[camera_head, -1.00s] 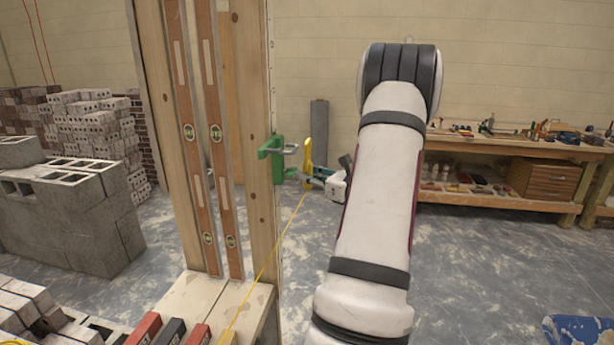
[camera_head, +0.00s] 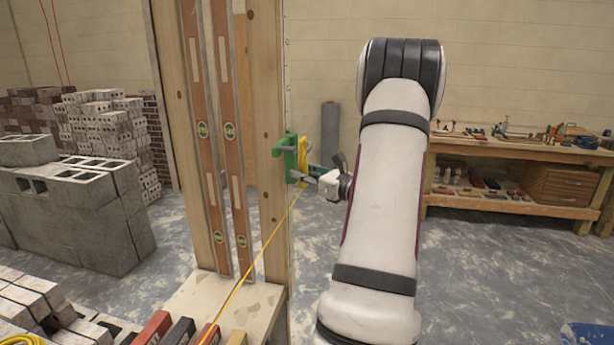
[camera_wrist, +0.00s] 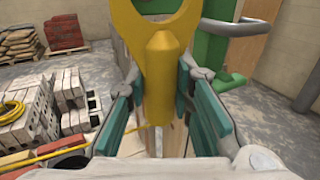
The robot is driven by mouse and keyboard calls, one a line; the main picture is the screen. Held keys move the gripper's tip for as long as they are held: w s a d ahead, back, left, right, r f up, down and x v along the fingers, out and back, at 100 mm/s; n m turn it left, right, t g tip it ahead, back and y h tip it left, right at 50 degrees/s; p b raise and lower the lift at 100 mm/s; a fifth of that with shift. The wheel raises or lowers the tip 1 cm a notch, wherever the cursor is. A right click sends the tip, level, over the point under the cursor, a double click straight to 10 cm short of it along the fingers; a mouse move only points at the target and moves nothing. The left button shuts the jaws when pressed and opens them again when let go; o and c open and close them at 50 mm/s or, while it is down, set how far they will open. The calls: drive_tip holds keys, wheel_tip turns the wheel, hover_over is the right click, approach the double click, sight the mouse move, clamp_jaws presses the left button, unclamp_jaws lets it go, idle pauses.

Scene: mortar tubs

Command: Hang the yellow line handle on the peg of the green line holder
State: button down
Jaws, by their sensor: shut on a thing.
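The yellow line handle (camera_wrist: 160,75) stands upright between the two teal-padded fingers of my gripper (camera_wrist: 160,100) in the wrist view. My gripper is shut on its lower grip, with the ring end at the top of the view. The handle (camera_head: 304,158) also shows in the head view, right beside the green line holder (camera_head: 287,158). The holder (camera_wrist: 207,55) is fixed to the wooden post, behind and right of the handle in the wrist view.
A yellow line (camera_head: 262,255) runs from the handle down to the lower left. Wooden posts (camera_head: 272,110) carry two long spirit levels (camera_head: 226,130). A wooden ledge (camera_head: 240,300) stands below. A workbench (camera_head: 520,152) is at the back right, with open floor before it.

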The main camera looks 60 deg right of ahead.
drive_tip(key=shift+w+a+f+b, duration=0.2)
drive_tip(key=shift+w+b, duration=0.15)
drive_tip(key=shift+w, duration=0.35)
drive_tip(key=shift+w+a+f+b, duration=0.25)
drive_tip(key=shift+w+b, duration=0.15)
drive_tip(key=shift+w, duration=0.35)
drive_tip(key=shift+w+a+f+b, duration=0.2)
drive_tip(key=shift+w+b, duration=0.15)
drive_tip(key=shift+w, duration=0.35)
drive_tip(key=c, duration=1.3)
unclamp_jaws()
drive_tip(key=o, duration=0.6)
drive_tip(key=shift+f, duration=0.1)
drive_tip(key=shift+c, duration=0.2)
drive_tip(key=shift+o, duration=0.2)
drive_tip(key=o, duration=0.5)
